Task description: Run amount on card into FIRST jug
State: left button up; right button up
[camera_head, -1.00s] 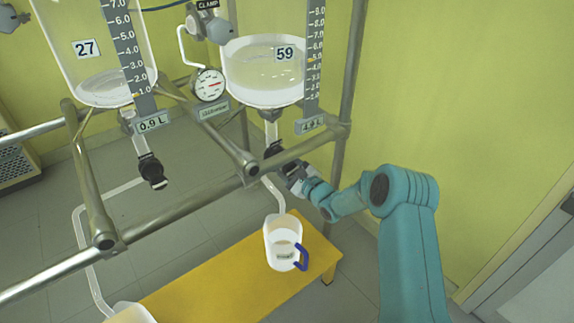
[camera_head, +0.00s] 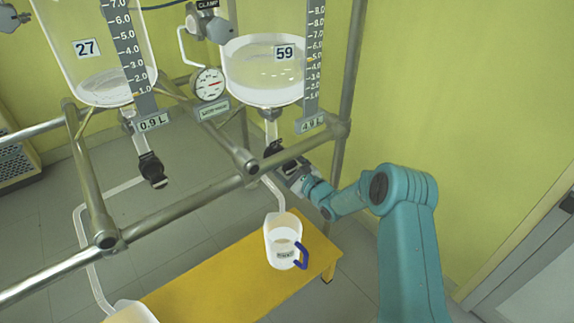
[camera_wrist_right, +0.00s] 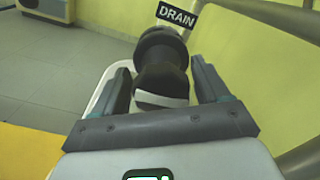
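Two glass vessels hang in the frame: vessel 27 (camera_head: 112,85) at left, its tag reading 0.9 L, and vessel 59 (camera_head: 262,88) at right, its tag apparently 4.9 L. Both hold clear liquid. A clear jug (camera_head: 281,228) with a blue handle stands below vessel 59's outlet pipe, with liquid inside; its label is too small to read. Another jug (camera_head: 131,314) is cut off at the bottom edge. My right gripper (camera_head: 290,172) is at vessel 59's drain valve; in the wrist view its fingers (camera_wrist_right: 162,88) close on both sides of the black handle (camera_wrist_right: 160,78). My left gripper is not in view.
The jugs stand on a yellow bench (camera_head: 225,276). Metal rails (camera_head: 180,212) cross in front of the vessels. A gauge (camera_head: 208,84) sits between them. A DRAIN sign (camera_wrist_right: 177,16) is beyond the handle. No card shows.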

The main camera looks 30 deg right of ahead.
jog(key=shift+s+r, duration=0.1)
jog(key=s+d+p, duration=0.1)
jog(key=s+p, duration=0.2)
jog(key=s, duration=1.3)
jog(key=shift+d, duration=0.15)
jog(key=shift+n, duration=0.3)
